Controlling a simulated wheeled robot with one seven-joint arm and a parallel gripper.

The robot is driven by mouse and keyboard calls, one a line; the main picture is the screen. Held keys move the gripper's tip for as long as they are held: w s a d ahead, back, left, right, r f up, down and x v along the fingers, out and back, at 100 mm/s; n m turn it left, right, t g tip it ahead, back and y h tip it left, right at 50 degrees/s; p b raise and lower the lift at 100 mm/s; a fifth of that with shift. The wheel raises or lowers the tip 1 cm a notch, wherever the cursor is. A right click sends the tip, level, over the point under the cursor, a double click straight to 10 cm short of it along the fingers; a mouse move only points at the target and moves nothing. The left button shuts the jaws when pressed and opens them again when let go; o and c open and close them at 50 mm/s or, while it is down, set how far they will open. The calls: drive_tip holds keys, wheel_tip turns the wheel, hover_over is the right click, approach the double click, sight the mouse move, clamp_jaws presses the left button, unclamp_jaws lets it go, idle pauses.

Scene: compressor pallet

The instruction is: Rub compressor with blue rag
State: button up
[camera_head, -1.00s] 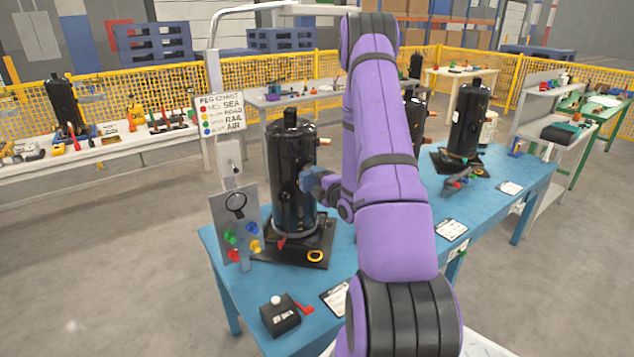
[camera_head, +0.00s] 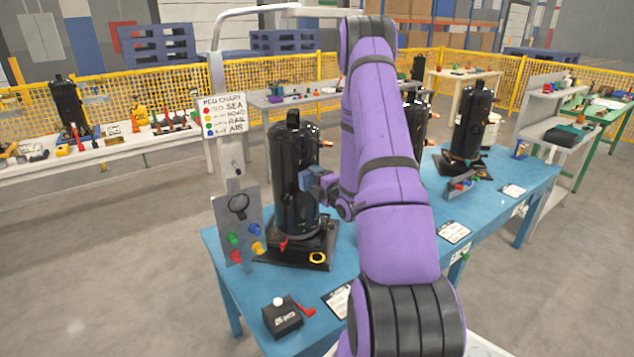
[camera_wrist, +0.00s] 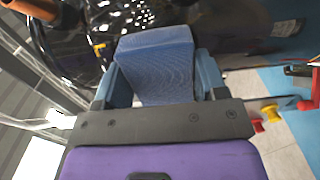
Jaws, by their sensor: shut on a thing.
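The black compressor (camera_head: 294,165) stands upright on a dark base plate on the blue table, left of my arm. Its glossy black side also fills the upper part of the wrist view (camera_wrist: 215,22). My gripper (camera_head: 316,184) is at the compressor's right side, at about mid height. In the wrist view my gripper (camera_wrist: 160,85) is shut on the folded blue rag (camera_wrist: 158,55). The rag's far edge is at the compressor's surface; I cannot tell whether it is pressing on it.
A panel with coloured pegs (camera_head: 238,225) and a peg chart (camera_head: 222,115) stand left of the compressor. A black box with a white knob (camera_head: 281,316) is on the front corner of the blue table (camera_head: 345,268). More compressors (camera_head: 469,125) stand farther right.

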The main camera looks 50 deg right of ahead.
sight(310, 165)
drive_tip(key=shift+r, duration=0.1)
drive_tip(key=shift+r, duration=1.9)
drive_tip(key=shift+w, duration=0.15)
drive_tip(key=shift+w+f, duration=0.1)
drive_tip(key=shift+f, duration=1.85)
drive_tip(key=shift+c, duration=0.3)
drive_tip(key=shift+v, duration=2.95)
